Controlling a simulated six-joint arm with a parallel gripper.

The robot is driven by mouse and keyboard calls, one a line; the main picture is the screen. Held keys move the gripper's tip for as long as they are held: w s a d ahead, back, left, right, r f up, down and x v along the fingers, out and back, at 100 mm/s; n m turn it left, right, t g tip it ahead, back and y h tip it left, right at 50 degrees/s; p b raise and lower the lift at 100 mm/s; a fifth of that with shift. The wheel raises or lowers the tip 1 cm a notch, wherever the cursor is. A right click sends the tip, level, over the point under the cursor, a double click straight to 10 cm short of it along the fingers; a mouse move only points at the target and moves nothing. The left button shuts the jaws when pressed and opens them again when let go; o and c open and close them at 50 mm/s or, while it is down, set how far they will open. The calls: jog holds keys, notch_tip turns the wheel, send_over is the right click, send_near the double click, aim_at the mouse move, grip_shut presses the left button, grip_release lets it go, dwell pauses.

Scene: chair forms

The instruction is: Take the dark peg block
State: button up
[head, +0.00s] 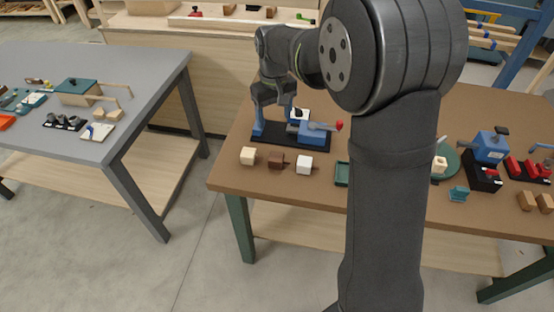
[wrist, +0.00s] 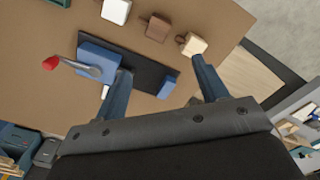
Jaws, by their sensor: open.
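The dark peg block (head: 275,160) is a small dark brown block on the brown table, between a pale cream block (head: 248,156) and a white block (head: 304,164). In the wrist view the dark block (wrist: 157,27) shows a short peg on its side, beyond the fingertips. My gripper (head: 274,112) is above the black-and-blue clamp fixture, behind the row of blocks.
The clamp fixture (head: 316,134) has a grey lever with a red knob. A green tray (head: 342,173) lies right of the white block, partly hidden by my arm. Another blue fixture (head: 489,148) stands at right. The table front at left is clear.

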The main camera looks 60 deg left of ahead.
jog(key=n, duration=1)
send_near(276, 156)
jog(key=f, duration=0.5)
jog(key=shift+s+a+f, duration=0.15)
jog(key=shift+s+a, duration=0.05)
jog(key=shift+s, duration=0.2)
jog(key=shift+w+d+f, duration=0.15)
jog(key=shift+w+f, duration=0.05)
jog(key=shift+f, duration=1.1)
jog(key=shift+w+d+f, duration=0.1)
jog(key=shift+w+f, duration=0.05)
jog(key=shift+f, duration=1.15)
jog(key=c, duration=1.1)
jog(key=shift+o, duration=0.2)
jog(key=shift+r, duration=0.1)
